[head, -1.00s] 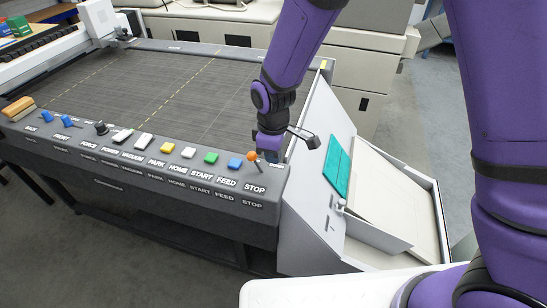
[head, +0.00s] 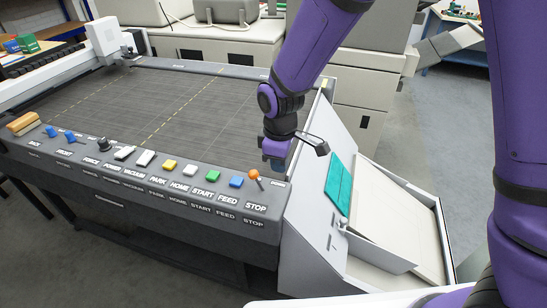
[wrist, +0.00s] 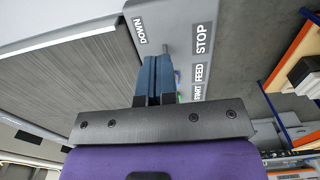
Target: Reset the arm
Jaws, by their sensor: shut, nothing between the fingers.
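My purple arm reaches down from the top of the head view. My gripper (head: 277,164) hangs over the right end of the cutting table's control panel, close to the orange-knobbed lever (head: 254,174). In the wrist view my gripper (wrist: 153,62) shows its two blue fingers pressed together, with nothing between them. They point toward the panel near the STOP (wrist: 203,39) and DOWN (wrist: 139,31) labels. Whether the fingertips touch the panel is hard to tell.
The panel carries a blue button (head: 236,182), a green button (head: 213,176) and several other controls. The dark cutting bed (head: 170,105) lies behind it. A white side tray (head: 400,215) with a teal pad (head: 339,187) stands to the right. Grey floor is open beyond.

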